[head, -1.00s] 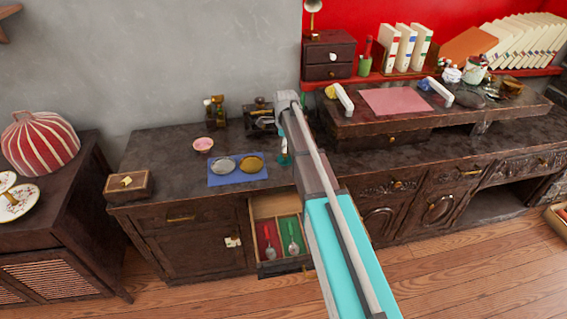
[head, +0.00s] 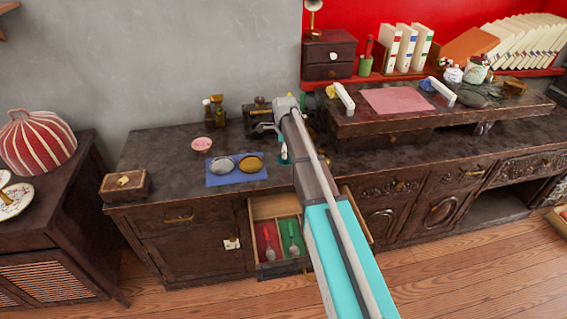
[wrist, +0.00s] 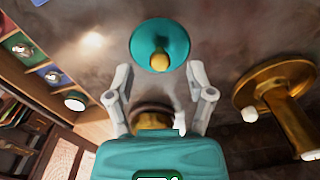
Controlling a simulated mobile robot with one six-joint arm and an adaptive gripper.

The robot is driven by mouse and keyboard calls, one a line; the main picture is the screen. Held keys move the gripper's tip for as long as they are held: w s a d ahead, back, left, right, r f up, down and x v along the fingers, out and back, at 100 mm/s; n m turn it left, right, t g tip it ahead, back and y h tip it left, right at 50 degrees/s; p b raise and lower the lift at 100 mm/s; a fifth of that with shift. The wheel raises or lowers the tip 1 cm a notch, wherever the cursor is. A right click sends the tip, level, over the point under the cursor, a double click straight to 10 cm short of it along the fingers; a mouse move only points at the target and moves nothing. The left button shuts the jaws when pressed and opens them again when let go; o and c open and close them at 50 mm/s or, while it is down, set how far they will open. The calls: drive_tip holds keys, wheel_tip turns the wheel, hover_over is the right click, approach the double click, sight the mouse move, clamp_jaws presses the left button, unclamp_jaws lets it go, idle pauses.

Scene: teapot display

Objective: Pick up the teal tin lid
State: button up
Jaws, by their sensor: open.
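The teal tin lid (wrist: 172,32) is a round teal disc with a yellow knob, on the dark worktop at the top middle of the wrist view. My gripper (wrist: 159,80) is open and empty, its two pale fingers spread wide just below the lid in that view. The lid appears apart from both fingers. In the head view my gripper (head: 268,128) is over the worktop near the wall. A small teal patch (head: 283,158) shows beside my arm there; I cannot tell whether it is the lid.
A brass piece (wrist: 275,85) stands right of the fingers. A blue mat (head: 237,179) with two round dishes, a pink bowl (head: 202,144) and small bottles are left on the worktop. An open drawer (head: 266,208) holds spoons. A raised shelf (head: 350,128) stands right.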

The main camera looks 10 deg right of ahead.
drive_tip(key=shift+f+b, duration=1)
drive_tip(key=shift+f, duration=0.25)
clamp_jaws()
